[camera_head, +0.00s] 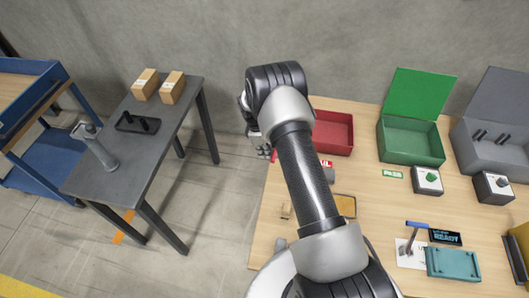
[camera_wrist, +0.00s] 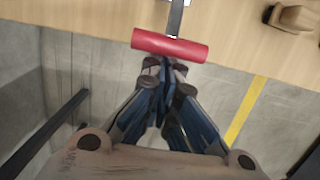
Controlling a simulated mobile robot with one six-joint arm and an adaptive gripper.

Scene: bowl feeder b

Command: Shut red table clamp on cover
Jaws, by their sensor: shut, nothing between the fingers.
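The red clamp handle (camera_wrist: 170,45) is a red cylinder lying crosswise at the table's edge in the wrist view. A grey metal bar (camera_wrist: 177,18) runs from its middle back over the wooden table. My gripper (camera_wrist: 165,66) is shut and empty, with its fingertips right at the handle's near side. I cannot tell whether they touch it. In the head view my gripper (camera_head: 265,153) is partly hidden by my arm at the table's left edge. My arm hides most of the clamp there, and I cannot pick out the cover.
The wooden table (camera_head: 385,225) holds a red bin (camera_head: 334,132), an open green box (camera_head: 411,142), an open grey box (camera_head: 497,150) and a teal block (camera_head: 453,263). A brown block (camera_wrist: 290,17) lies right of the bar. Bare floor separates a dark side table (camera_head: 145,160) from this one.

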